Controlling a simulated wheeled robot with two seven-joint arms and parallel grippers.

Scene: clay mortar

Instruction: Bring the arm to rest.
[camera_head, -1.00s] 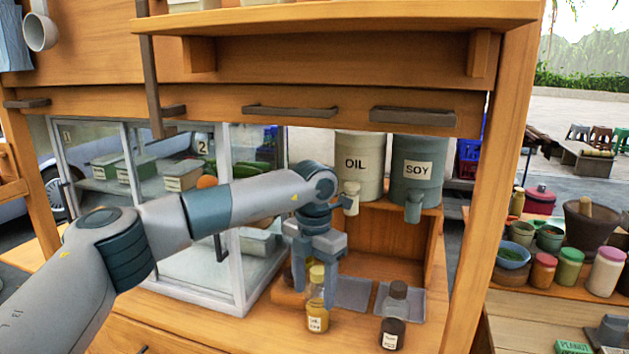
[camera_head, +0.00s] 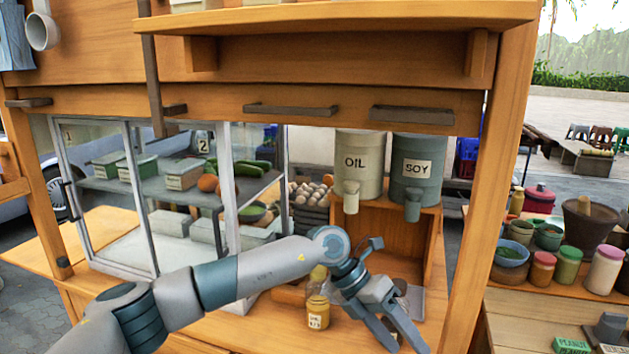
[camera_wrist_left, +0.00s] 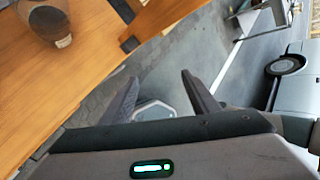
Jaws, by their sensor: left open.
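My left arm comes in from the left in the head view, and its gripper (camera_head: 405,338) hangs over the front part of the cart counter, tilted down to the right. Its fingers are apart with nothing between them. In the left wrist view both fingertips (camera_wrist_left: 157,88) show spread over the ground. A yellow bottle (camera_head: 318,313) stands on the counter just left of the gripper. My right gripper is not seen.
An oil dispenser (camera_head: 358,165) and a soy dispenser (camera_head: 416,168) stand on a wooden shelf behind. A glass case (camera_head: 150,200) is at the left. A wooden post (camera_head: 490,200) rises at the right, with jars and bowls beyond it.

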